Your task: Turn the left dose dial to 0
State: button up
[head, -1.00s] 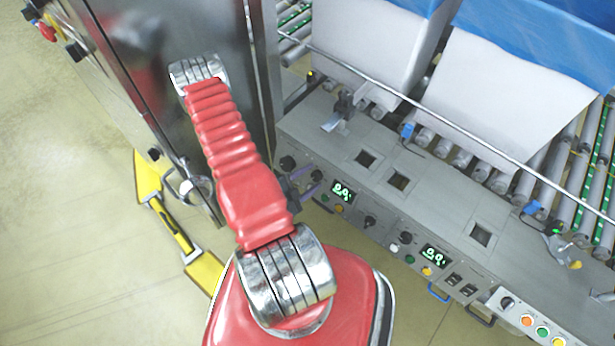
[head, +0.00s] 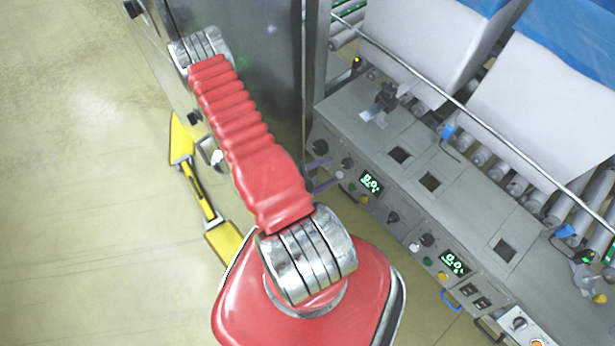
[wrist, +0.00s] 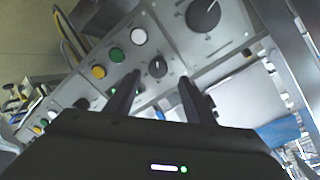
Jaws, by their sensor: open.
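The control panel (head: 410,235) runs down to the right in the head view. At its left end are a larger black dial (head: 320,147) and a smaller black dial (head: 346,163), left of a green display (head: 371,182). In the wrist view the larger dial (wrist: 203,17) has a printed scale, and the smaller dial (wrist: 158,68) shows between my fingers. I cannot tell for sure which is the left dose dial; its exact reading is unclear. My gripper (wrist: 157,88) is open and empty, with its fingertips near the smaller dial. In the head view my arm partly hides it.
White (wrist: 139,36), green (wrist: 116,55) and yellow (wrist: 98,71) buttons sit close to the smaller dial. A tall metal cabinet (head: 265,70) stands left of the panel. A metal rail (head: 440,92) crosses above the rollers. Floor is open at left.

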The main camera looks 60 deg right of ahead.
jog(key=v, duration=0.7)
dwell(0.3)
jog(key=shift+w+a+r, duration=0.15)
dwell(0.6)
